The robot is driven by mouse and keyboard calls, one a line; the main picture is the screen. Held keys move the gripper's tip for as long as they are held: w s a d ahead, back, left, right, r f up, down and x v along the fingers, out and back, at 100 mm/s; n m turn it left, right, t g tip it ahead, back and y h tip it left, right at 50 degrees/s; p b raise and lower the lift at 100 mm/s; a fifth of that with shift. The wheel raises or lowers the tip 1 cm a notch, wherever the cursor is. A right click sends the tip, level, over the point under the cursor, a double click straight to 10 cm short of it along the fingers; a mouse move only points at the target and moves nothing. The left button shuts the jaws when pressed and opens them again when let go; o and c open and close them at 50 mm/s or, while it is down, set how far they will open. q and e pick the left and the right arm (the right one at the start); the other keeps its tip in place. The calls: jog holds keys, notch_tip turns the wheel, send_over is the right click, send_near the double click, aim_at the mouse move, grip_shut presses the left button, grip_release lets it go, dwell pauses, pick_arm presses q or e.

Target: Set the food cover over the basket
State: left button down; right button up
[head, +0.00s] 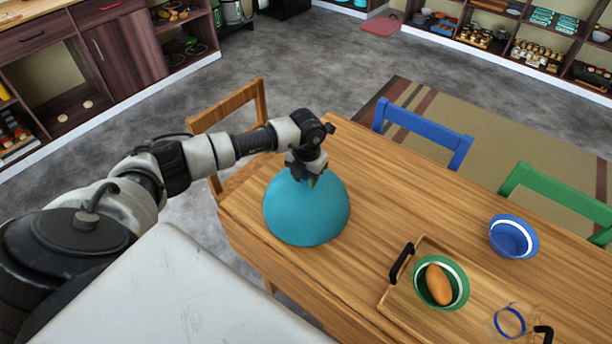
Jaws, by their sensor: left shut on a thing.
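The food cover (306,212) is a teal dome near the left end of the wooden table. My left gripper (312,174) is above it, shut on the top of the cover. The cover hides the table under it, and I cannot tell whether it rests there or is held slightly above. No basket shows in the head view; whether one is under the dome cannot be seen. My right gripper is not in view.
A wooden tray (402,298) with black handles holds a green bowl (461,290) with a brown bread-like item (438,284) and a blue-banded glass (509,321). A blue bowl (513,240) stands behind. Chairs (428,134) line the far side. The middle tabletop is clear.

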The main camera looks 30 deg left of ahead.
pick_arm(q)
jog(key=shift+f, duration=0.25)
jog(key=shift+f+b, duration=0.1)
jog(key=shift+b, duration=0.2)
jog(key=c, duration=0.7)
grip_release()
notch_tip(320, 180, up, 11)
jog(key=shift+f+b, duration=0.1)
jog(key=shift+b, duration=0.95)
